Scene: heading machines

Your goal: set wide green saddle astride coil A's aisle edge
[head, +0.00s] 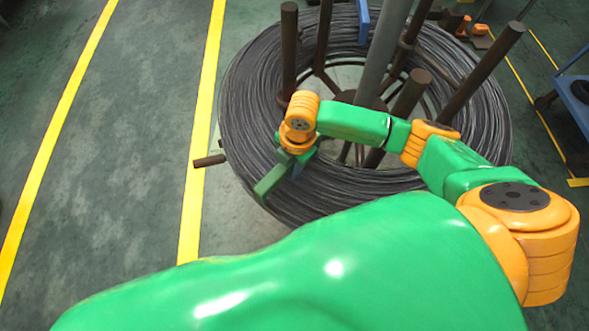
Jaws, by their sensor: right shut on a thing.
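A large coil of dark wire (253,100) lies around a stand of brown posts. My right gripper (292,163) is over the coil's left front part, on the side of the yellow floor lines, and is shut on the green saddle (270,183). The saddle shows as a dark green piece slanting over the wire, with its lower left end near the coil's outer edge. The gripper hides part of it. I cannot tell whether the saddle touches the wire. My left gripper is not in view.
A blue piece (364,22) sits on the coil's far side. Brown posts (494,66) rise from the stand close to my right arm. A blue cart (575,95) stands at the right edge. The floor aisle (120,140) at left is clear between yellow lines.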

